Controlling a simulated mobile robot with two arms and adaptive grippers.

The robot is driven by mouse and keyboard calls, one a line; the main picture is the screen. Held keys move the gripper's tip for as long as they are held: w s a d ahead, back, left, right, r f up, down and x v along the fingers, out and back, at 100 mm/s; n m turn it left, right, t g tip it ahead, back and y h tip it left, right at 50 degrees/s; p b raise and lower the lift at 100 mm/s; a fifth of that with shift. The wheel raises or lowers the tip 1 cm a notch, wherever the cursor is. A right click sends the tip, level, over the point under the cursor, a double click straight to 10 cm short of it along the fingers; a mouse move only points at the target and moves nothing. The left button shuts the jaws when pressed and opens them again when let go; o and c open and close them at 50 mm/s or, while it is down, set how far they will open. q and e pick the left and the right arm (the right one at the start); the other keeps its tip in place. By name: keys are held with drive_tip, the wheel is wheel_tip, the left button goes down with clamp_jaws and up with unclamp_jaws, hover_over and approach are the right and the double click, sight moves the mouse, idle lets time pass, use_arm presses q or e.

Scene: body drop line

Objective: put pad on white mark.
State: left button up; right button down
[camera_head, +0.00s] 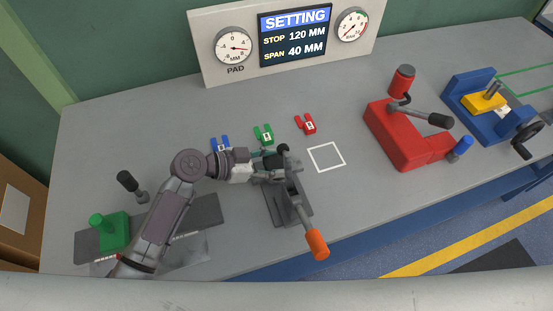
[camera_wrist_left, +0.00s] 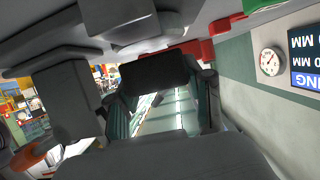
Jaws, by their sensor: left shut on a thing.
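My left gripper (camera_head: 268,163) is over the middle of the bench, shut on a small dark thing, which looks like the pad (camera_head: 284,148). In the left wrist view a black block (camera_wrist_left: 155,78) shows between the greenish fingers; its underside is hidden. The white mark, a square outline (camera_head: 326,157), is on the bench just right of the gripper and is empty. A grey lever device (camera_head: 285,205) with an orange handle (camera_head: 317,244) is right below the gripper; I cannot tell whether they touch. My right gripper is out of view.
Blue (camera_head: 220,144), green (camera_head: 264,135) and red (camera_head: 306,124) forked pieces lie behind the gripper. A red clamp (camera_head: 400,138) and a blue vise (camera_head: 485,105) stand right. A setting screen (camera_head: 295,35) stands behind. A green-knobbed fixture (camera_head: 112,230) is at left.

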use_arm(q)
drive_tip(key=shift+w+d+f, duration=0.1)
drive_tip(key=shift+d+f, duration=0.25)
drive_tip(key=shift+a, duration=0.1)
drive_tip(key=shift+f, duration=0.2)
drive_tip(key=o, duration=1.2)
